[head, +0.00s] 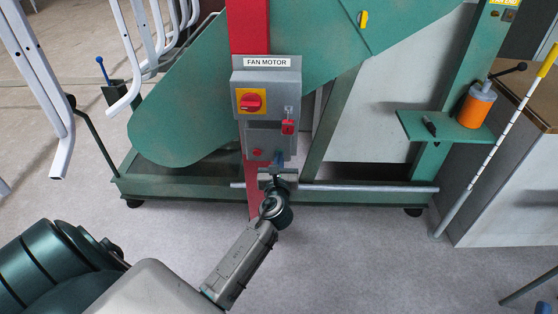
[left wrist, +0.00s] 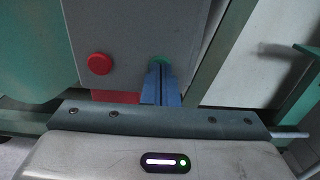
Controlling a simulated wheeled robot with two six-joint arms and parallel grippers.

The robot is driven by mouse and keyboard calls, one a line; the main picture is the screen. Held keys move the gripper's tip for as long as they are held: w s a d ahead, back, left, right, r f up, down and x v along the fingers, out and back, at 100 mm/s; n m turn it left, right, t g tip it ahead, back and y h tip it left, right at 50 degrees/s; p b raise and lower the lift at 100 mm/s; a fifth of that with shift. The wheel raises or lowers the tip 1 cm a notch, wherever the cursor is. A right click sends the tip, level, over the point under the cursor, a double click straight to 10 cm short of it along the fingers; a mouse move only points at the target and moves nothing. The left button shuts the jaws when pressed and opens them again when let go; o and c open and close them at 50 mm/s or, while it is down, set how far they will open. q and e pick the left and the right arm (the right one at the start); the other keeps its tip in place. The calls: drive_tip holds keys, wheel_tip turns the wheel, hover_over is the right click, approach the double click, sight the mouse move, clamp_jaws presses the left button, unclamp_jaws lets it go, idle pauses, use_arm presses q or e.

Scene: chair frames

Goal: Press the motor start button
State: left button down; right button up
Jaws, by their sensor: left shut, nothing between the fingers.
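The grey control box (head: 268,110) labelled FAN MOTOR hangs on a red post in the head view. A red button (head: 257,154) sits low on its front; it also shows at the left in the left wrist view (left wrist: 99,64). A green button (left wrist: 161,60) sits to its right, mostly hidden behind my fingertips. My left gripper (head: 278,160) is shut and empty, its blue fingertips (left wrist: 161,70) together in front of the green button. The tips overlap it; I cannot tell whether they touch or press it. My right gripper is out of view.
Above the buttons are a red rotary switch (head: 252,102) on a yellow plate and a red padlock (head: 288,127). A grey horizontal bar (head: 365,188) runs along the green machine frame (head: 180,190). A shelf (head: 440,127) holds an orange can (head: 476,106) at right. The floor in front is clear.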

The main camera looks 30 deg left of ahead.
use_arm(q)
drive_tip(key=shift+s, duration=0.1)
drive_tip(key=p+v, duration=0.1)
drive_tip(key=v, duration=0.4)
drive_tip(key=shift+s+d, duration=0.1)
idle(0.4)
idle(0.6)
